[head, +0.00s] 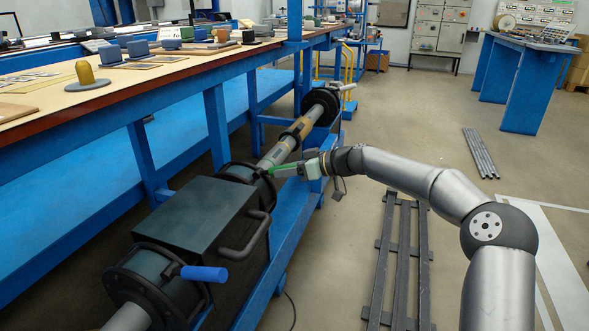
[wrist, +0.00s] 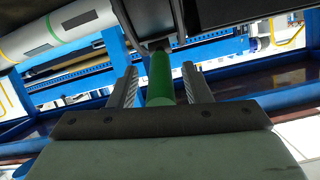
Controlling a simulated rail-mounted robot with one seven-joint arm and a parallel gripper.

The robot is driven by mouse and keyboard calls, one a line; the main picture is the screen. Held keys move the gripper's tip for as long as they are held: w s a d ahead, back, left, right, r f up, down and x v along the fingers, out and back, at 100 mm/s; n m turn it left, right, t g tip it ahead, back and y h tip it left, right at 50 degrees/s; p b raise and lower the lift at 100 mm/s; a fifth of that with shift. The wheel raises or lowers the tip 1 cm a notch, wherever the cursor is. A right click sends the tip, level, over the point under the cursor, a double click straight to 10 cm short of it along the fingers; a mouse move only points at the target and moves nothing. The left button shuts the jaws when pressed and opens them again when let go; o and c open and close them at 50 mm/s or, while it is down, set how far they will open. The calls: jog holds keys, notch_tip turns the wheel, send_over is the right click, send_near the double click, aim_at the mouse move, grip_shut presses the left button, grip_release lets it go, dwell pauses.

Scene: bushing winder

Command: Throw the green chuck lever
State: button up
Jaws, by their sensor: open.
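The green chuck lever (wrist: 160,78) stands between the two fingers of my gripper (wrist: 160,88) in the wrist view. The fingers are apart, one on each side, with a visible gap to the lever on the left; the gap on the right is narrow. In the head view the green lever (head: 284,168) sticks out from the black chuck (head: 241,175) toward the right, and my gripper (head: 290,170) reaches it from the right. The fingertips are too small there to tell their exact contact.
A dark gearbox housing (head: 196,218) with a bent handle stands nearer, beside a wheel with a blue lever (head: 204,273). A white-handled lever (head: 346,87) is on the far chuck. A long workbench (head: 150,100) runs along the left. Open floor with dark rails (head: 400,250) lies right.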

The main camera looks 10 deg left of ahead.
jog(key=p+v, duration=0.4)
jog(key=v, duration=1.3)
jog(key=shift+d, duration=0.15)
jog(key=s+a+r+m+g+h+p, duration=0.1)
jog(key=s+r+h+p, duration=0.25)
jog(key=s+p, duration=0.35)
jog(key=s+a+r+m+g+h+p, duration=0.2)
jog(key=s+h+p, duration=0.2)
jog(key=s+p, duration=0.3)
jog(key=s+d+r+m+h+p, duration=0.2)
jog(key=s+d+r+p, duration=0.3)
jog(key=s, duration=0.4)
jog(key=s+d+r+m+h+p, duration=0.2)
jog(key=s+d+r+m+p, duration=0.3)
jog(key=s+p, duration=0.3)
jog(key=s+d+r+m+t+h+p, duration=0.1)
jog(key=s+d+r+m+h+p, duration=0.1)
jog(key=s+d+r+p, duration=0.5)
jog(key=s+m, duration=0.1)
jog(key=s, duration=0.1)
jog(key=shift+s+d+m, duration=0.15)
jog(key=shift+s+m, duration=0.15)
jog(key=shift+s, duration=0.05)
